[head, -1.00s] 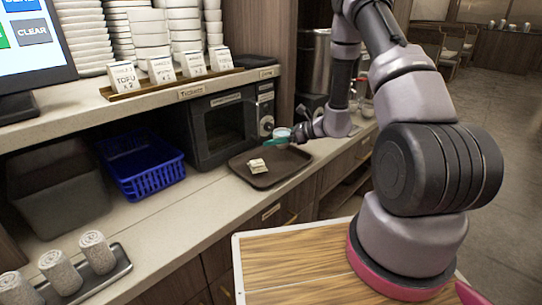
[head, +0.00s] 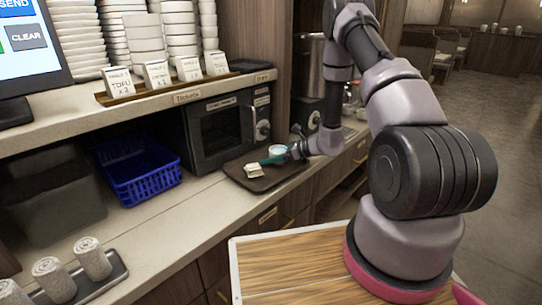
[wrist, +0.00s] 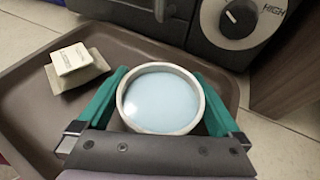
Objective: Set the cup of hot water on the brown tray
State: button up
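The cup of hot water (wrist: 160,100) is white with pale blue liquid; it sits between the green fingers of my gripper (wrist: 160,108) in the wrist view. The fingers press its sides, and it looks upright. In the head view the cup (head: 277,149) shows small beside my gripper (head: 276,159), over the right part of the brown tray (head: 262,183). The tray (wrist: 28,110) lies beneath it in the wrist view. I cannot tell whether the cup's base touches the tray.
Small stacked packets (wrist: 74,63) lie on the tray's left part. A microwave (head: 222,130) with a dial stands right behind the tray. A blue basket (head: 140,172) is to the left, with clear counter in front. A rolled-towel tray (head: 112,280) is nearer.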

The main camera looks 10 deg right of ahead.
jog(key=shift+r, duration=0.1)
jog(key=v, duration=1.2)
jog(key=s+a+r+n+g+h, duration=0.1)
jog(key=s+a+r+n+g, duration=0.2)
jog(key=r, duration=0.4)
jog(key=s+a+r+n, duration=0.1)
jog(key=s+r+n, duration=0.25)
jog(key=r, duration=0.35)
jog(key=s+a+r+n+g+h, duration=0.1)
jog(key=s+a+r+n+g, duration=0.2)
jog(key=r, duration=0.4)
jog(key=s+d+r+n+t+h, duration=0.2)
jog(key=s+r+n, duration=0.3)
jog(key=s+r, duration=0.3)
jog(key=s+d+r+n+t+h, duration=0.2)
jog(key=s+r+n+t+h, duration=0.2)
jog(key=s+r, duration=0.4)
jog(key=shift+d+n+h, duration=0.4)
jog(key=shift+n+h, duration=0.35)
jog(key=shift+h, duration=0.05)
jog(key=shift+w, duration=0.1)
